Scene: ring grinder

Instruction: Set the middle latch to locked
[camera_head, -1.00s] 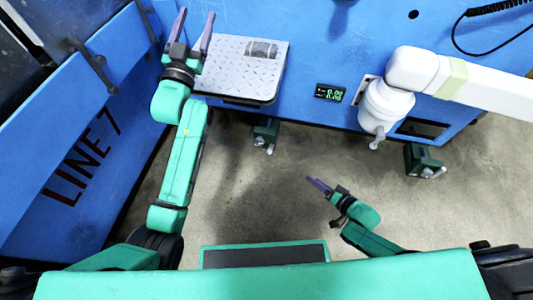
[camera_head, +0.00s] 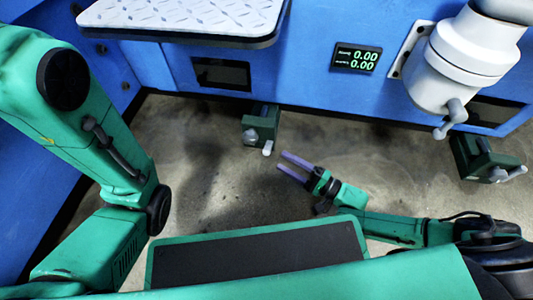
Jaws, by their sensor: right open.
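A dark green block (camera_head: 260,128) with a grey lever (camera_head: 267,148) is at the foot of the blue machine, left of centre. A second dark green block (camera_head: 483,157) with a grey lever (camera_head: 508,174) is at the right. A grey handle (camera_head: 451,118) hangs under the white pipe fitting. I cannot tell which of these is the middle latch, or its setting. My right gripper (camera_head: 282,160) is open and empty, with its purple fingers pointing up-left, just below the left green block and apart from it in the picture. My left gripper is out of view.
The blue machine (camera_head: 305,75) spans the back, with a small display (camera_head: 357,58) reading 0.00 twice. A metal tread-plate shelf (camera_head: 185,15) juts out at the top left. The white pipe fitting (camera_head: 465,48) sticks out at the right. The concrete floor (camera_head: 215,175) between is clear.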

